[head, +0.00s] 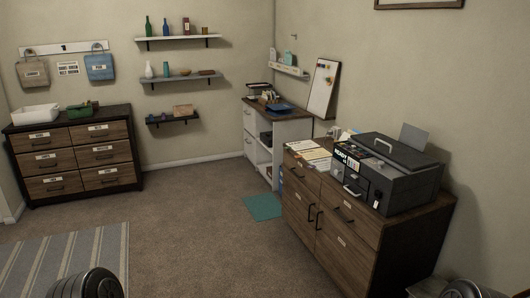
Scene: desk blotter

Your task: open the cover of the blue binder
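I cannot clearly make out a blue binder. A small dark-blue flat item (281,108) lies on top of the white shelf unit (291,129) near the back corner. It is too small to tell whether it is the binder or whether it has a cover. Neither gripper shows. Only dark ridged parts, seemingly of my arms, show at the bottom left and bottom right edges.
A wooden cabinet (330,222) at the right carries a dark grey box (398,172) and papers (309,151). A teal mat (263,207) lies on the floor by the shelf unit. A drawer dresser (75,160) stands at the left. The middle carpet is clear.

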